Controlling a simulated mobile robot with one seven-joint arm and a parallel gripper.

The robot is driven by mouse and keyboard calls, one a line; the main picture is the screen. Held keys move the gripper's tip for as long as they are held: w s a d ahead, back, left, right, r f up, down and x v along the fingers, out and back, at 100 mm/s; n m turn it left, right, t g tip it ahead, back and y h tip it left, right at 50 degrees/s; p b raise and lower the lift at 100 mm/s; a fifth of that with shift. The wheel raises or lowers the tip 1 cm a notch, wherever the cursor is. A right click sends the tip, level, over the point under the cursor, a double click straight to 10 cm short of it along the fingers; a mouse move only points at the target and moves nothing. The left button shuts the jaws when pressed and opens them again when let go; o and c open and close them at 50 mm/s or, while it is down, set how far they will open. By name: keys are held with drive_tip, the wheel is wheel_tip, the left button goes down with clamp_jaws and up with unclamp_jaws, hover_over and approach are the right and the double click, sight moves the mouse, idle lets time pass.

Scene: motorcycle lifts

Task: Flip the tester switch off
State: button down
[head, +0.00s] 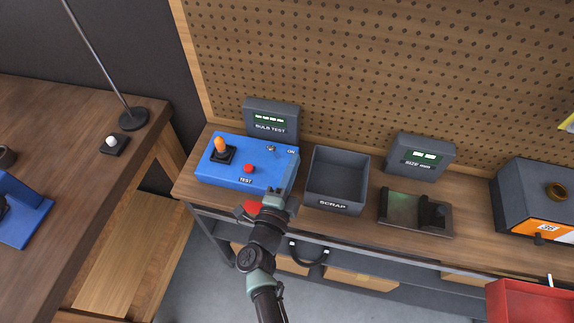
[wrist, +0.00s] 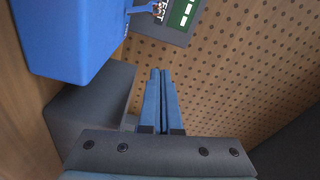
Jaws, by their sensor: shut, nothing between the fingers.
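The blue tester box (head: 232,178) stands at the left end of the bench. It carries an orange bulb (head: 221,145) in a black socket, a red button (head: 249,169) by the word TEST, and a small metallic switch (head: 271,149) at the back, left of the word ON. Which way the switch leans is too small to tell. My gripper (head: 289,174) is at the box's right side, beside the scrap bin. In the wrist view, my gripper's blue fingers (wrist: 161,74) are together and empty, with the tester box (wrist: 75,35) at upper left. I cannot tell whether they touch the box.
The grey scrap bin (head: 338,166) is immediately right of my gripper. A bulb test display (head: 271,119) stands behind the tester, against the pegboard (head: 370,60). A size display (head: 421,157) and a gauge tray (head: 390,222) are further right.

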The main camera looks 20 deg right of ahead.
drive_tip(key=v, duration=0.9)
drive_tip(key=shift+w+a+f, duration=0.1)
drive_tip(key=shift+a+f, duration=0.15)
drive_tip(key=shift+a, duration=0.05)
